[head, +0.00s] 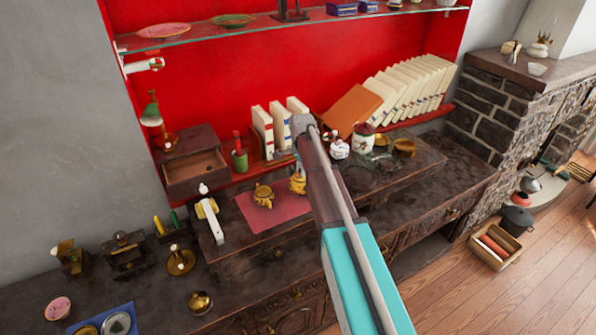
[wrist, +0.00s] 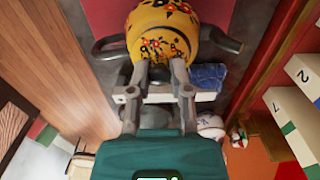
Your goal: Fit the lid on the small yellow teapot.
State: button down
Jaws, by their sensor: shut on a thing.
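Two small yellow pots stand on the red mat (head: 272,212) in the head view: one at left (head: 263,195), the other at right (head: 298,184), beside my arm. In the wrist view a yellow flower-patterned pot body (wrist: 165,18) fills the top middle, with dark curved parts at both sides. My gripper (wrist: 160,70) is shut on a rounded yellow flowered piece (wrist: 162,46), which looks like the lid. It overlaps the pot body in this view; I cannot tell whether they touch.
White books (head: 270,128) stand behind the mat. A white flowered jar (head: 363,138) is to the right, an open wooden drawer box (head: 195,165) to the left. A white stand (head: 210,218) is left of the mat. The mat's front part is clear.

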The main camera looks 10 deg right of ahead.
jog(key=shift+s+f+b, duration=0.15)
jog(key=shift+f+b, duration=0.1)
jog(key=shift+b, duration=0.05)
dwell(0.5)
jog(key=shift+c, duration=2.4)
grip_release()
jog(key=shift+w, duration=0.3)
